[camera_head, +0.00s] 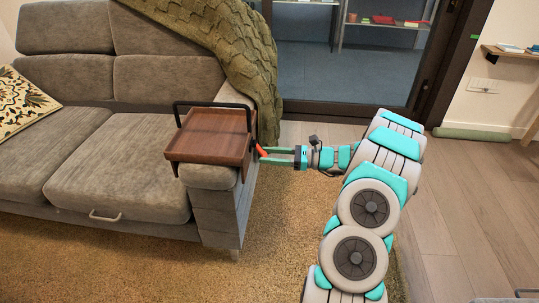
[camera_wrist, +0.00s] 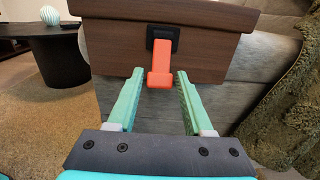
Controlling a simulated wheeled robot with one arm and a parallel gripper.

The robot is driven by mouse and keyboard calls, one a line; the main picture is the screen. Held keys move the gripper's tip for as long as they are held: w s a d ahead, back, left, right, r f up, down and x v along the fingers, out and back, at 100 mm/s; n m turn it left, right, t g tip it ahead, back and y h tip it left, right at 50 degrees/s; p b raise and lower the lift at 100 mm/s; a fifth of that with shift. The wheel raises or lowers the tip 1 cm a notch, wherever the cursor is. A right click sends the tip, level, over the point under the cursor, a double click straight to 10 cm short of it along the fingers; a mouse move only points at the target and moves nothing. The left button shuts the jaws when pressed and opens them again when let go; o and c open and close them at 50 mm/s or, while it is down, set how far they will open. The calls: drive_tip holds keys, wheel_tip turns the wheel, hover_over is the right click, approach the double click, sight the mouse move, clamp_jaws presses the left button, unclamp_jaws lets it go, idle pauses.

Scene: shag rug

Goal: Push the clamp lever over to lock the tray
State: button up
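The brown wooden tray (camera_head: 212,134) with black handles rests on the sofa's right armrest. In the wrist view, its side panel (camera_wrist: 112,45) fills the upper middle. The orange clamp lever (camera_wrist: 160,66) hangs from a black mount (camera_wrist: 166,34) on that side, its lower end jutting toward me. The lever is a small orange spot in the head view (camera_head: 261,151). My gripper (camera_head: 267,156) reaches in from the right. It is open, its two green fingers (camera_wrist: 160,75) one on each side of the lever's lower end. Contact with the lever cannot be told.
The grey sofa (camera_head: 115,160) lies left and below the tray. A green knitted throw (camera_head: 245,50) drapes behind the armrest and shows right in the wrist view (camera_wrist: 285,120). A dark round table (camera_wrist: 60,60) stands at the far left there. The rug (camera_head: 130,265) in front is clear.

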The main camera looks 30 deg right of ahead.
clamp_jaws()
drive_tip(key=shift+w+a+f+t+y+b, duration=0.25)
drive_tip(key=shift+a+f+t+y+b, duration=0.3)
drive_tip(key=shift+y, duration=0.25)
drive_tip(key=shift+w+a+f+t+y+b, duration=0.1)
drive_tip(key=shift+w+a+t+y+b, duration=0.05)
drive_tip(key=shift+t+y+b, duration=0.3)
drive_tip(key=shift+w+a+f+t+y+b, duration=0.15)
drive_tip(key=shift+t+y+b, duration=0.15)
drive_tip(key=shift+y+b, duration=0.2)
drive_tip(key=shift+r, duration=0.1)
drive_tip(key=shift+o, duration=1.8)
unclamp_jaws()
